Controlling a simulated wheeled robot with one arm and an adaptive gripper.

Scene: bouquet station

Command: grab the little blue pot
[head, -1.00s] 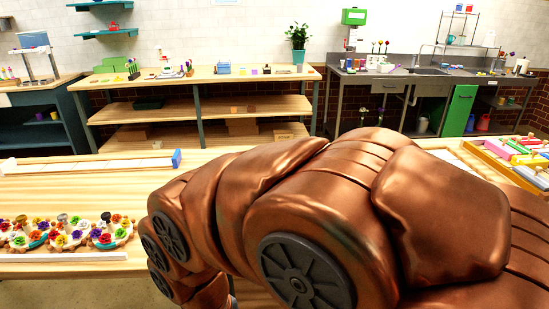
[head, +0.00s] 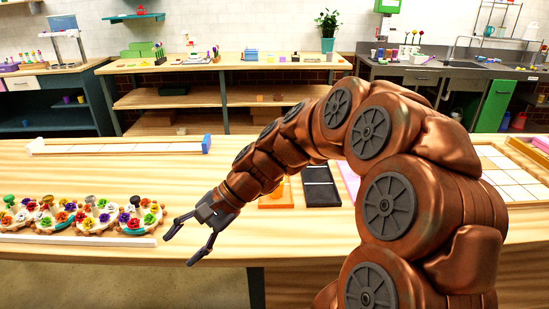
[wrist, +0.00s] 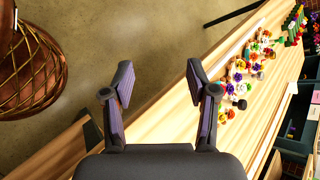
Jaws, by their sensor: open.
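My gripper (head: 178,250) is open and empty in the head view, over the front edge of the wooden table, right of the flower row. The wrist view shows its two fingers (wrist: 158,70) spread apart, with floor and table edge beyond them. I cannot single out a little blue pot for sure.
Colourful flower pieces (head: 85,215) sit in a row at the table's left front; they also show in the wrist view (wrist: 245,65). A long white tray (head: 115,147) lies behind them. Orange and black pads (head: 320,188) lie behind my arm.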

